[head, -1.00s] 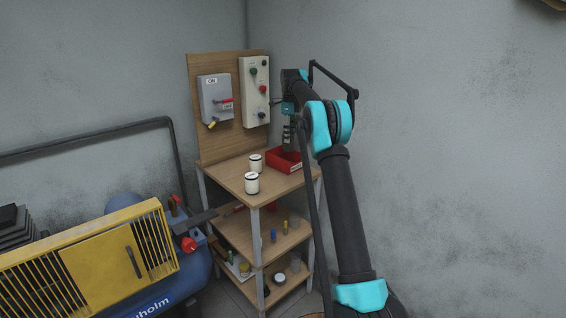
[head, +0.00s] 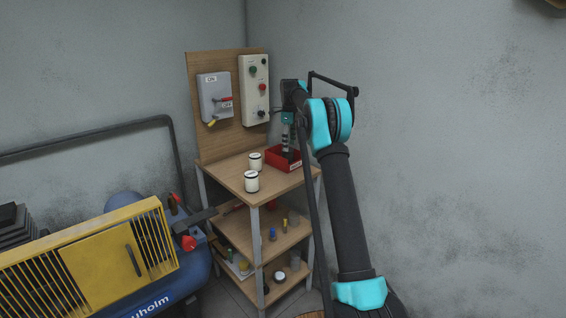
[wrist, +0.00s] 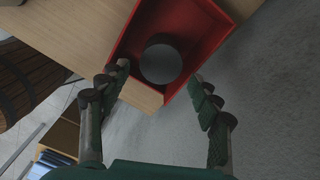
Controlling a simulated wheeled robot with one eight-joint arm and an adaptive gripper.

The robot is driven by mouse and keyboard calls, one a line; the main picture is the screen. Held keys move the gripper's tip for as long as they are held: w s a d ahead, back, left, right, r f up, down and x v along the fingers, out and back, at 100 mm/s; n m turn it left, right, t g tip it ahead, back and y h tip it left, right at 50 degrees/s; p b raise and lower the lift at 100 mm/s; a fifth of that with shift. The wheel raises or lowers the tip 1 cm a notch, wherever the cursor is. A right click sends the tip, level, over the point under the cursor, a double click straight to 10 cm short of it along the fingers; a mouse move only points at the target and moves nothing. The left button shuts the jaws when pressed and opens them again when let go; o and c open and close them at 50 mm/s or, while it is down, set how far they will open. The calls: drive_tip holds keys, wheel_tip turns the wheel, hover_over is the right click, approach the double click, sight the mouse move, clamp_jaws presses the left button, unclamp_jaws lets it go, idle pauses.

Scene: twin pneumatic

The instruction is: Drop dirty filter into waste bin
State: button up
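A dark grey, round-topped filter (wrist: 161,62) sits inside the red tray (wrist: 205,68) in the wrist view. In the head view the red tray (head: 271,161) is at the back right of the wooden stand's top. My gripper (head: 288,153) points down at the tray. In the wrist view its two fingers (wrist: 160,82) are spread wide apart, on either side of the filter's line, with nothing between them. The filter is not clearly visible in the head view. A brown, wooden-slatted round container (wrist: 28,82), possibly the waste bin, shows at the left of the wrist view.
Two white filter cylinders (head: 252,182) stand on the stand top (head: 232,172), left of the tray. A board with a switch box (head: 215,97) and control panel (head: 255,90) rises behind. A yellow-guarded blue compressor (head: 100,260) stands at left. Walls close off the corner.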

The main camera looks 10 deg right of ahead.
drive_tip(key=shift+r, duration=0.1)
wheel_tip(320, 180, up, 12)
idle(0.8)
drive_tip(key=s+d+f+n+t, duration=0.1)
drive_tip(key=s+f+n, duration=0.7)
drive_tip(key=s, duration=1)
drive_tip(key=s+d+f+n+t, duration=0.1)
drive_tip(key=s+f+n, duration=0.6)
drive_tip(key=s, duration=1.2)
drive_tip(key=s+d+f+n+t, duration=0.1)
drive_tip(key=s+f+n, duration=0.7)
drive_tip(key=s, duration=1)
wheel_tip(320, 180, down, 3)
drive_tip(key=shift+s+d+n+t, duration=0.25)
drive_tip(key=shift+n+t, duration=0.05)
drive_tip(key=shift+t, duration=0.3)
